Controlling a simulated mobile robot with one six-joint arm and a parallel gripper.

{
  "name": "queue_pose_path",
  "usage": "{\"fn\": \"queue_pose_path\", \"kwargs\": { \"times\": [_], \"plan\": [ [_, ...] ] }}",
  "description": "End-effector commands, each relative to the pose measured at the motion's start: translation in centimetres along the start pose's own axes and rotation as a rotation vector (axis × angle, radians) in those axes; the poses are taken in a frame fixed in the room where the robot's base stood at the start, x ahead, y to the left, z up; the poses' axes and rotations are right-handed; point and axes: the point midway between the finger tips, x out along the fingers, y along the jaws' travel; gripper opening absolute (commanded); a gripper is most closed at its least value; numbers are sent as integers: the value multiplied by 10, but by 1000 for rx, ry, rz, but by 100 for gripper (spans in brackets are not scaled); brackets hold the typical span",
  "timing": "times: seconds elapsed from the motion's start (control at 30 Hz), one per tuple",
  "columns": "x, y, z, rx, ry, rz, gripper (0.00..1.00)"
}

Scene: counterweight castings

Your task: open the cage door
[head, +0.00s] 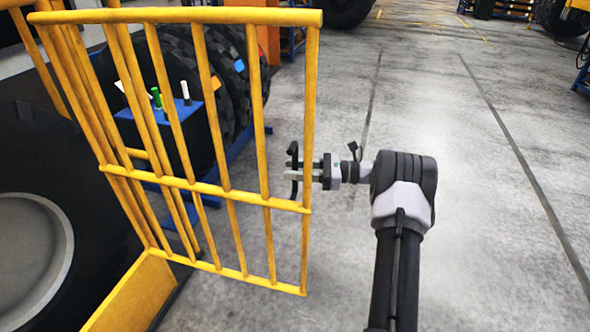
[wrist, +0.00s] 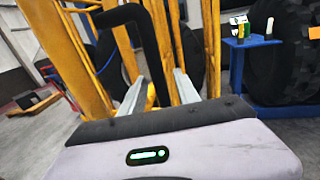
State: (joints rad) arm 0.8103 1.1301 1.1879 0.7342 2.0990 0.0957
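The cage door (head: 219,191) is a yellow barred panel at the left of the head view. Its free upright edge is on the right. A black bent handle (head: 293,187) sits by that edge, and it also shows in the wrist view (wrist: 149,42). My gripper (head: 302,171) is at the handle, reaching in from the right. In the wrist view its two pale fingers (wrist: 162,76) stand apart, with the handle bar running between them. I see no firm contact on either side. I cannot tell whether the door is latched.
Behind the bars are large black tyres (head: 240,70) and a blue stand (head: 185,125) with small upright items. A big wheel (head: 35,250) is at the lower left. The concrete floor (head: 470,200) to the right is clear.

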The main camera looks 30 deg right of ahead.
Motion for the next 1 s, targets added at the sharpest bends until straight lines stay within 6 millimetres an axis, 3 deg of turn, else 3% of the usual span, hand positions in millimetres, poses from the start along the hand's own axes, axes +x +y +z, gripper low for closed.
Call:
{"fn": "queue_pose_path", "kwargs": {
  "times": [0.17, 0.27, 0.7, 0.83, 1.0],
  "plan": [
    [-3, 0, 0, 0, 0, -1, 38],
    [-18, -1, 2, -2, 0, -3, 38],
    [-148, 0, 0, -1, 0, -4, 38],
    [-168, 0, 0, -1, -1, -1, 38],
    [-175, 0, 0, 0, 0, 0, 38]
  ]
}}
